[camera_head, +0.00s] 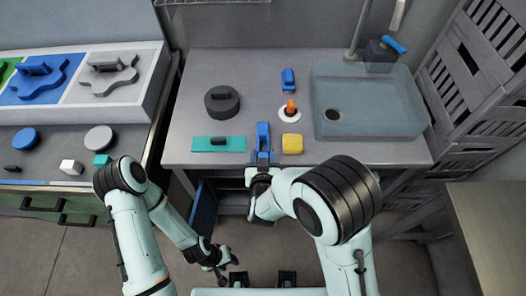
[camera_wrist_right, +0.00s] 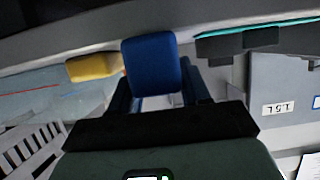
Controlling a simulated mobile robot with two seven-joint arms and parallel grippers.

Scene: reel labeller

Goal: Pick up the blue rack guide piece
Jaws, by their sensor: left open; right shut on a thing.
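The blue rack guide piece (camera_head: 263,132) is at the front edge of the grey worktop, in my right gripper (camera_head: 263,156). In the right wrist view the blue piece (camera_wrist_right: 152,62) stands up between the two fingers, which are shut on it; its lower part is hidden. I cannot tell whether it still touches the worktop. My left gripper (camera_head: 226,267) is open and empty, low in front of the worktop, above the floor.
On the worktop (camera_head: 185,105) are a yellow block (camera_head: 292,144), a teal plate (camera_head: 218,144), a dark round weight (camera_head: 222,102), an orange peg (camera_head: 290,108), another blue piece (camera_head: 288,79) and a translucent basin (camera_head: 370,105). A shape board (camera_head: 155,65) stands left; grey crates (camera_head: 470,65) stand right.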

